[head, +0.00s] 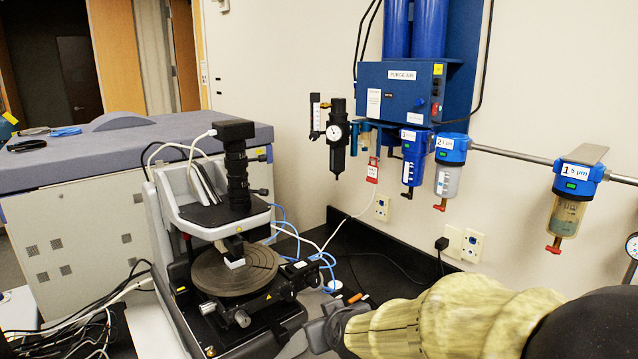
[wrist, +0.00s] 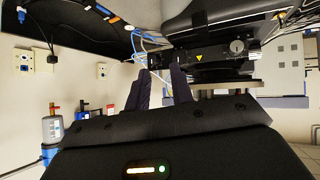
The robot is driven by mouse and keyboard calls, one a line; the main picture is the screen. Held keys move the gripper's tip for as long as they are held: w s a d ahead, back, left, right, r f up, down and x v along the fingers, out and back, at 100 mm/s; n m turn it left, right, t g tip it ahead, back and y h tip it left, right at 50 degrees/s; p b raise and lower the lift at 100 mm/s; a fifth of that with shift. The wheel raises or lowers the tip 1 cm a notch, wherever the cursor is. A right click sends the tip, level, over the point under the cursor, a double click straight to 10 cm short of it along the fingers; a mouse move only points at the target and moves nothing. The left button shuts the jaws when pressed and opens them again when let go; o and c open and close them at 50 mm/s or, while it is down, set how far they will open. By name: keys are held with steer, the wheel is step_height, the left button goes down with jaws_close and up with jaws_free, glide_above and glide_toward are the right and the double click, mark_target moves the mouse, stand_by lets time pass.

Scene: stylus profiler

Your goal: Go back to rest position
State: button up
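The stylus profiler (head: 215,215) stands on the black bench, with a round dark stage (head: 235,270) under its black upright camera tube (head: 237,175). A small white block (head: 234,263) shows at the stage, just under the measuring head. My gripper (head: 322,332) is at the lower middle of the head view, right of the profiler's front and apart from the stage. In the wrist view my gripper (wrist: 160,88) has two dark fingers with a gap between them and nothing visible held. The profiler's lower part (wrist: 215,52) shows beyond the fingers in that upside-down view.
A blue purge-air unit (head: 408,92) and several filters, including one (head: 570,200) at right, hang on the wall behind my arm. Blue tubes and cables lie on the bench (head: 375,270) beside the profiler. A large grey-topped cabinet (head: 80,220) stands at left.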

steer(key=s+d+f+m+g+h, duration=0.2)
steer(key=s+d+f+m+g, duration=0.2)
steer(key=s+d+f+g, duration=0.3)
steer(key=s+d+f, duration=0.4)
steer(key=s+d, duration=0.2)
steer(key=s, duration=0.1)
steer(key=shift+d+m+h, duration=0.2)
steer(key=shift+m+h, duration=0.1)
steer(key=shift+m, duration=0.1)
